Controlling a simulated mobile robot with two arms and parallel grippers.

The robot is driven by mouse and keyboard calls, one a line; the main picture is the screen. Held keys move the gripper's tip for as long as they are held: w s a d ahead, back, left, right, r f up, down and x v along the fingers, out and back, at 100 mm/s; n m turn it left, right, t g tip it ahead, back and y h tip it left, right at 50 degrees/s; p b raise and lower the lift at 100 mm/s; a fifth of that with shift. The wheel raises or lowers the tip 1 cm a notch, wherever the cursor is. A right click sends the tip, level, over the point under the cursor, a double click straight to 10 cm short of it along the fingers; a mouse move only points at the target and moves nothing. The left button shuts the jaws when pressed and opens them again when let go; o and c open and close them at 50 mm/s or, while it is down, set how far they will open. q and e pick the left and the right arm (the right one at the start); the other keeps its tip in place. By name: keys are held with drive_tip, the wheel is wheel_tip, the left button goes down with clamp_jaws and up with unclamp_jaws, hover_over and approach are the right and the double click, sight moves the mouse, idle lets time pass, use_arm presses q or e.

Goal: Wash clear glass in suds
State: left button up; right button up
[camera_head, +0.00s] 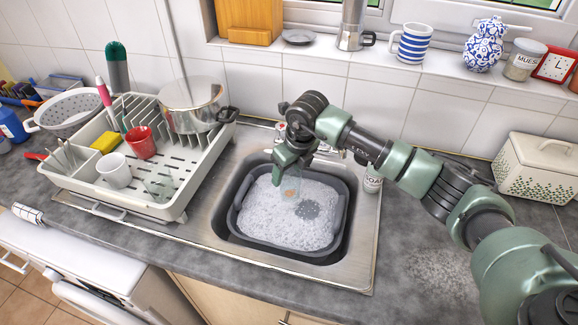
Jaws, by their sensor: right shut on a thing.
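My right gripper (288,168) reaches over the sink from the right and is shut on the clear glass (290,188). The glass is faint and see-through, below the fingers, at the back part of the suds (275,222). I cannot tell how deep its lower end is in the foam. The suds fill a dark grey basin (236,216) set in the steel sink (218,170). A darker, thinner patch shows in the foam right of the glass. My left gripper is not in view.
Left of the sink stands a white dish rack (180,205) with a red mug (140,142), a white cup (115,170), another clear glass (159,186), a yellow sponge (107,138) and a steel pot (190,105).

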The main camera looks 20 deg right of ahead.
drive_tip(key=shift+f+b, duration=6)
drive_tip(key=shift+f, duration=1.95)
